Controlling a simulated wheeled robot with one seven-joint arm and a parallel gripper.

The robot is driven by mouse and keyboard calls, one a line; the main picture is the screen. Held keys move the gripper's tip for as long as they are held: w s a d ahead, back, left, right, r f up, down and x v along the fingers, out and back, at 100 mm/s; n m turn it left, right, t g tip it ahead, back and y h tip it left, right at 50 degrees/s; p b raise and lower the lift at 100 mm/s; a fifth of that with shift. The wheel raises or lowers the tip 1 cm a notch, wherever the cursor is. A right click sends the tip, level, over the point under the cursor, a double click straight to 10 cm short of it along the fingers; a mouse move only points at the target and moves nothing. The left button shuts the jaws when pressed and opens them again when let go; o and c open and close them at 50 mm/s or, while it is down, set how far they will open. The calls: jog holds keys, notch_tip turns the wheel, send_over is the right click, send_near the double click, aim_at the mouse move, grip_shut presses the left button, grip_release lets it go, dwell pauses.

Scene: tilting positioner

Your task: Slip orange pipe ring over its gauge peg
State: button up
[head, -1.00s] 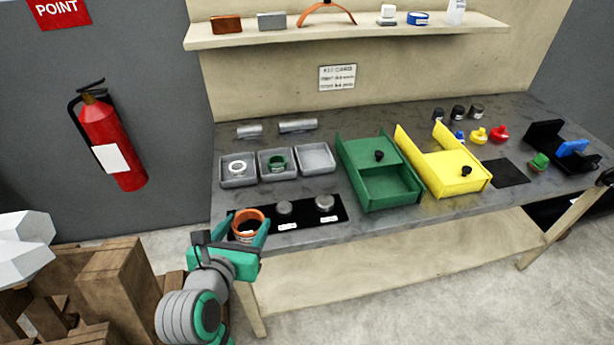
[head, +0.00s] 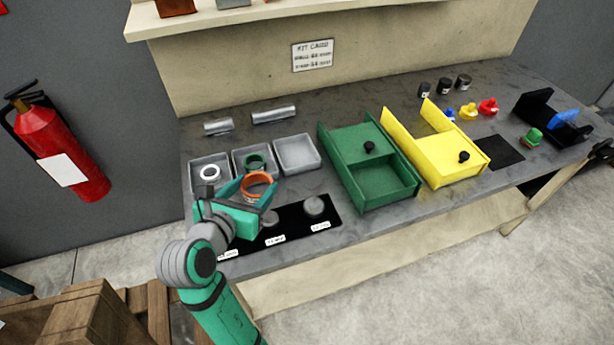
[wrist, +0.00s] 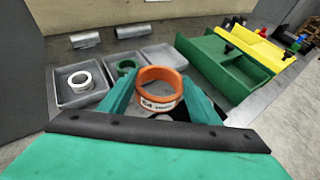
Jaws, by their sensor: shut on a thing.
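The orange pipe ring (head: 257,186) is held between the teal fingers of my gripper (head: 254,192), near the front of the grey trays in the head view. In the wrist view the ring (wrist: 161,88) sits between both fingers, with a white label on its near side. A black strip (head: 292,216) carries two visible grey round pegs, one in the middle (head: 270,217) and one at the right (head: 314,206). White labels lie in front of them. The strip's left part is hidden behind my gripper and arm. The ring appears raised and around no visible peg.
Three grey trays stand behind; the left one (head: 194,180) holds a white ring (head: 209,172), the middle one a green ring (head: 256,162); the right one (head: 297,154) is empty. A green box (head: 365,155) and a yellow box (head: 435,150) stand to the right.

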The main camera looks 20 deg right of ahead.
aim_at(319, 199)
jog(key=shift+s+d+f+m+g+h, duration=0.3)
jog(key=shift+d+f+m+g+h, duration=0.45)
jog(key=shift+d, duration=1.45)
jog(key=shift+s+d+f+m+g+h, duration=0.3)
jog(key=shift+d+f+m+g+h, duration=0.4)
jog(key=shift+d, duration=1.5)
jog(key=shift+s+d+f+m+g+h, duration=0.45)
jog(key=shift+d+m, duration=0.5)
jog(key=shift+d, duration=1.25)
jog(key=shift+w+f, duration=0.15)
jog(key=shift+f, duration=3)
jog(key=o, duration=1.3)
jog(key=shift+c, duration=0.2)
jog(key=shift+f, duration=0.1)
